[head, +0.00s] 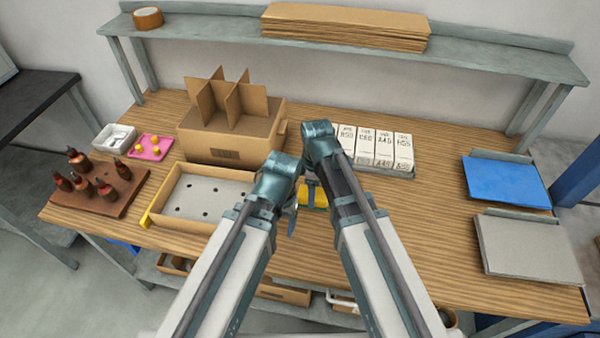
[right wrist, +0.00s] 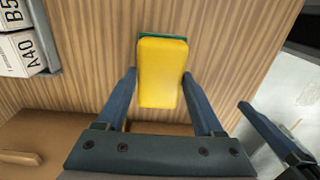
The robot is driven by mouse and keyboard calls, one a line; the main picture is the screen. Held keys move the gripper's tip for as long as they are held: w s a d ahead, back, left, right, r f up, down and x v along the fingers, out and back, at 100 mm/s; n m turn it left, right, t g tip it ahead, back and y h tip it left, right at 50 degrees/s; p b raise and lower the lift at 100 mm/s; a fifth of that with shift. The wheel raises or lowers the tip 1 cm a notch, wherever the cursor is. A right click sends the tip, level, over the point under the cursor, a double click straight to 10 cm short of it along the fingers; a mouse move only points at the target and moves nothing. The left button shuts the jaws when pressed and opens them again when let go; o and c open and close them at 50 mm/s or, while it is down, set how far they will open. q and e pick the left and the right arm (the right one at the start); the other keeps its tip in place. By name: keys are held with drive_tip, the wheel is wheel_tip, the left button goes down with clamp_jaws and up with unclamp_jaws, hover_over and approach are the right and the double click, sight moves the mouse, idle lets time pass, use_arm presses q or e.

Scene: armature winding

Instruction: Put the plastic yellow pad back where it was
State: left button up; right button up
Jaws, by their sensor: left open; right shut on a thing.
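The yellow pad (head: 320,197) shows partly between my two arms near the middle of the table in the head view. In the right wrist view the yellow pad (right wrist: 162,72) is a block with a green edge at its far end. My right gripper (right wrist: 160,88) is shut on it, one finger along each side. In the head view my right gripper (head: 312,190) is partly hidden by its arm. My left gripper (head: 294,212) is open and empty, just left of the pad; part of it shows at the right of the right wrist view (right wrist: 275,135).
A shallow cardboard tray (head: 168,187) with a grey, holed floor stands left. Behind it is a divided cardboard box (head: 280,118). White labelled boxes (head: 384,145) stand behind my right arm. A blue pad (head: 505,182) and grey pad (head: 530,246) lie right. Table between is clear.

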use_arm(q)
drive_tip(key=shift+f+b, duration=0.5)
drive_tip(key=shift+f, duration=0.05)
use_arm(e)
drive_tip(key=w+a, duration=0.1)
drive_tip(key=w, duration=0.2)
drive_tip(key=w+a, duration=0.1)
drive_tip(key=w, duration=0.3)
drive_tip(key=w+a+f, duration=0.1)
drive_tip(key=w, duration=0.3)
drive_tip(key=shift+w+a+f, duration=0.1)
drive_tip(key=shift+w+a, duration=0.15)
drive_tip(key=shift+a, duration=0.05)
use_arm(q)
wheel_tip(320, 180, down, 4)
drive_tip(key=b, duration=0.3)
drive_tip(key=shift+r, duration=0.2)
use_arm(e)
wheel_tip(320, 180, down, 4)
drive_tip(key=shift+w+r, duration=0.15)
drive_tip(key=shift+r, duration=0.1)
use_arm(q)
drive_tip(key=shift+b, duration=0.3)
